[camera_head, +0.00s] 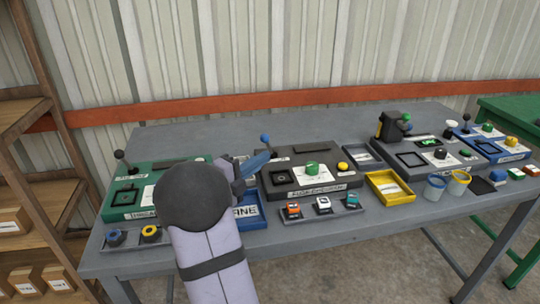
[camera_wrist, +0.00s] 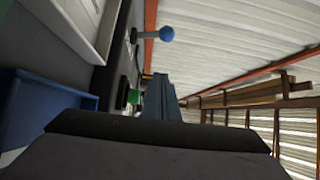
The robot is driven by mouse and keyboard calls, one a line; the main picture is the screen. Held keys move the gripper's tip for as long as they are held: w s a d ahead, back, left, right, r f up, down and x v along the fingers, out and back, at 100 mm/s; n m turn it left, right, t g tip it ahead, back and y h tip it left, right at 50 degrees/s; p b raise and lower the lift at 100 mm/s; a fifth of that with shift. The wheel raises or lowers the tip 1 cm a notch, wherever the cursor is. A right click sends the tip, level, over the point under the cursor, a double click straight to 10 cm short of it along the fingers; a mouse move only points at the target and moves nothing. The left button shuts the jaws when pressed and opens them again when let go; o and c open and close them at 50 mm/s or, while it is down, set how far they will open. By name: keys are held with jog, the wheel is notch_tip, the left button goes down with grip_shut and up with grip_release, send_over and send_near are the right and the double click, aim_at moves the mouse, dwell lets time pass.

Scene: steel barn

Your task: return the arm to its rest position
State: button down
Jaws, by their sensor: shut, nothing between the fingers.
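My gripper (camera_head: 259,160) is over the middle left of the grey table (camera_head: 215,141), between the green station (camera_head: 117,205) and the dark station with a green button (camera_head: 312,172). Its slim blue fingers look closed together, with nothing held. They also show in the wrist view as a blue-grey wedge (camera_wrist: 160,98). My lilac arm rises from the bottom of the head view and hides part of the green station and of a blue tray (camera_head: 247,212) behind it.
A lever with a blue knob (camera_head: 265,139) stands close beside the fingers. A yellow tray (camera_head: 390,187), two cups (camera_head: 435,188) and more stations are to the right. A wooden shelf (camera_head: 45,175) stands at the left. The table's back left strip is clear.

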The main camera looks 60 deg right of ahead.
jog(key=shift+w+a+f, duration=0.1)
jog(key=shift+a, duration=0.75)
